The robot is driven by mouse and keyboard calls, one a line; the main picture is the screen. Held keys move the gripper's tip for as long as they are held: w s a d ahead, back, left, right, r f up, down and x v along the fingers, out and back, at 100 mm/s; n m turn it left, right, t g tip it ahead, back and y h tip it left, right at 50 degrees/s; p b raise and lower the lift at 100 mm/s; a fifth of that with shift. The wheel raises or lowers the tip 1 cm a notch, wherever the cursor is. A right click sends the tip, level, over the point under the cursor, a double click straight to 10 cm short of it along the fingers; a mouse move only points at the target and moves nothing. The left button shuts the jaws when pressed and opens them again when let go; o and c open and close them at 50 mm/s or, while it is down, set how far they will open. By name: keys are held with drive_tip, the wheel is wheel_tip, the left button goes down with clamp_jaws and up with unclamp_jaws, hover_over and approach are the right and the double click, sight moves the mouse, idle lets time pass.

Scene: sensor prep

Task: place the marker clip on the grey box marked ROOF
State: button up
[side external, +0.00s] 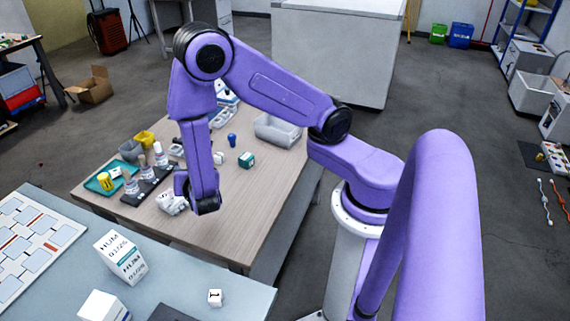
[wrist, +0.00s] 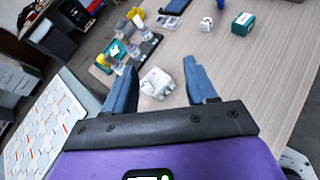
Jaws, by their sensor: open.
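My gripper (wrist: 158,68) is open, with its two blue-grey fingers apart and pointing at the wooden table. A pale grey-white boxy item (wrist: 157,83) lies on the table between and below the fingertips in the wrist view. It also shows beside the end of my arm in the side view (side external: 172,203). Nothing appears to be held. I cannot read the word ROOF on any item, so I cannot tell whether this is the grey box. I cannot make out the marker clip for certain.
A teal tray (side external: 95,186) with a yellow item and a row of small bottles stand left of my gripper. A grey bin (side external: 277,131), a green box (side external: 246,160) and a small white cube (side external: 219,158) are farther back. The table's right side is clear.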

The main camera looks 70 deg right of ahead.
drive_tip(key=s+r+m+g+y, duration=0.3)
drive_tip(key=s+r+m, duration=0.1)
drive_tip(key=s, duration=0.4)
drive_tip(key=s+a+r+m+g+y, duration=0.1)
drive_tip(key=s+r+m+g+y, duration=0.2)
drive_tip(key=s, duration=0.6)
drive_tip(key=s+r+m+g+y, duration=0.3)
drive_tip(key=s+r+m, duration=0.1)
drive_tip(key=s, duration=0.4)
drive_tip(key=shift+s+a+r+m+g, duration=0.3)
drive_tip(key=shift+s+m+g, duration=0.1)
drive_tip(key=shift+m, duration=0.1)
